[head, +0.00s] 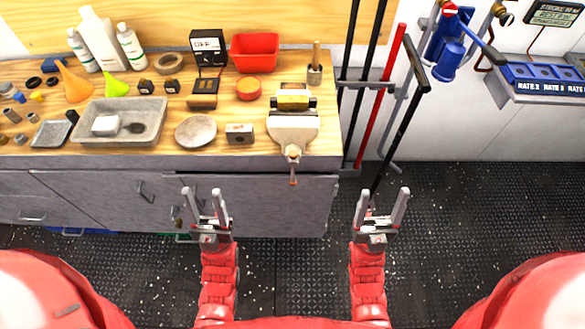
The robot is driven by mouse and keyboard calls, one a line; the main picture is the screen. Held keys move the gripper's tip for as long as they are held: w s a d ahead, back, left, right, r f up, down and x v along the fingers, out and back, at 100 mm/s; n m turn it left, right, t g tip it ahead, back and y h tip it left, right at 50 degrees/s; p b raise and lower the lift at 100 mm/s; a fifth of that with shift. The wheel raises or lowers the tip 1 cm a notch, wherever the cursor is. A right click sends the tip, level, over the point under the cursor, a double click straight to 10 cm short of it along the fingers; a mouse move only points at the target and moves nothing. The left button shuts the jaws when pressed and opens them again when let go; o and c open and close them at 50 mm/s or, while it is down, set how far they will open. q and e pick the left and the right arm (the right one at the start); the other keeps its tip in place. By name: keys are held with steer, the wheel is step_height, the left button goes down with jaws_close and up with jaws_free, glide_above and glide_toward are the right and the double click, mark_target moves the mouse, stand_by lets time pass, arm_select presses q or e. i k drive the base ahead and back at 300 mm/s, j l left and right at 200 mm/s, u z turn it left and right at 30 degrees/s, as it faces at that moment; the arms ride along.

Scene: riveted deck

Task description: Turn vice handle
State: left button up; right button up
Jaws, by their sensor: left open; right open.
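The vice (293,131) is grey-white and sits at the front right edge of the wooden workbench. A yellow cylindrical piece (293,103) lies at its jaws. Its handle (293,172) is a small brownish bar that hangs down below the screw at the front, over the bench's edge. My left gripper (205,205) is open and empty, in front of the bench drawers, below and left of the handle. My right gripper (382,207) is open and empty, below and right of the handle. Neither gripper touches the vice.
On the workbench (200,155) stand a grey tray (150,131), a red bin (255,52), white bottles (104,42) and several small parts. Long bars, one red (381,95), lean at its right end. A blue valve assembly (447,58) hangs further right. The floor (450,230) there is clear.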

mark_target(292, 155)
steer(key=j+u, duration=0.15)
steer(key=j, duration=0.5)
steer(key=k+j+u, duration=0.3)
steer(key=k+j, duration=0.15)
steer(key=j, duration=0.35)
